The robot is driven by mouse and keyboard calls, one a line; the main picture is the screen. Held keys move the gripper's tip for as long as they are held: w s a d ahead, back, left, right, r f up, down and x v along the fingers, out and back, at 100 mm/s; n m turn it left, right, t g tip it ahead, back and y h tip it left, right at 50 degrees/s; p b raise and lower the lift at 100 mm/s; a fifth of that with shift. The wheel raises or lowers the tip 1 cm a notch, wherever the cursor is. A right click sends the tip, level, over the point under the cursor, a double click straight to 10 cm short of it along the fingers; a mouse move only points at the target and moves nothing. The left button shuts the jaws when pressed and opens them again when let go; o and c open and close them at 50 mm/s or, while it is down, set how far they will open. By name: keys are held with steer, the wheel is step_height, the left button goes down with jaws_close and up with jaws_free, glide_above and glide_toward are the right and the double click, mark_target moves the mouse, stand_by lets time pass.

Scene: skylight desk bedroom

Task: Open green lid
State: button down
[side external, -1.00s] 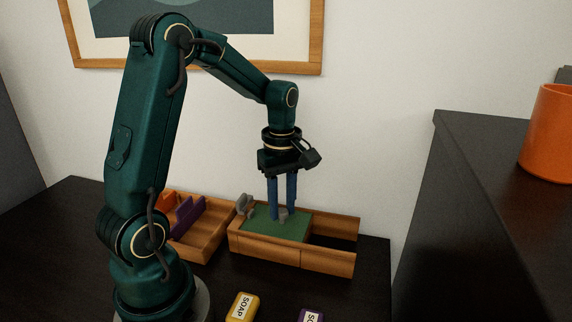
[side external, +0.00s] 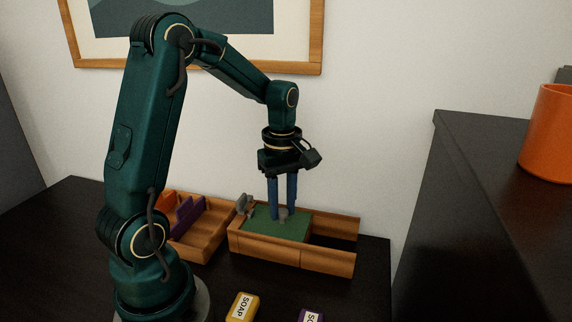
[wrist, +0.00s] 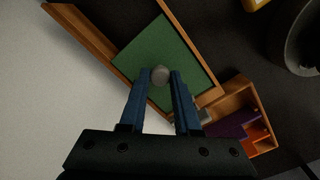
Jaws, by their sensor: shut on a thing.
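The green lid (side external: 262,228) lies flat on the left part of a long wooden box (side external: 325,263), and the right part of the box is open. The lid also shows in the wrist view (wrist: 165,48). A small grey knob (wrist: 160,75) stands on the lid. My gripper (side external: 283,216) points straight down over the lid, its blue fingers shut on the knob. The fingers hide part of the knob in the side view.
A wooden tray (side external: 204,242) with purple and orange pieces stands left of the box. A grey object (side external: 243,204) sits by the box's left end. A yellow soap (side external: 242,307) and a purple soap (side external: 311,315) lie in front. An orange mug (side external: 550,135) stands on the dark cabinet at right.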

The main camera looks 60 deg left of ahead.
steer(key=w+d, duration=0.7)
steer(key=shift+w, duration=0.15)
steer(key=shift+d+r, duration=0.1)
steer(key=c, duration=0.6)
jaws_free()
steer(key=shift+r, duration=2.55)
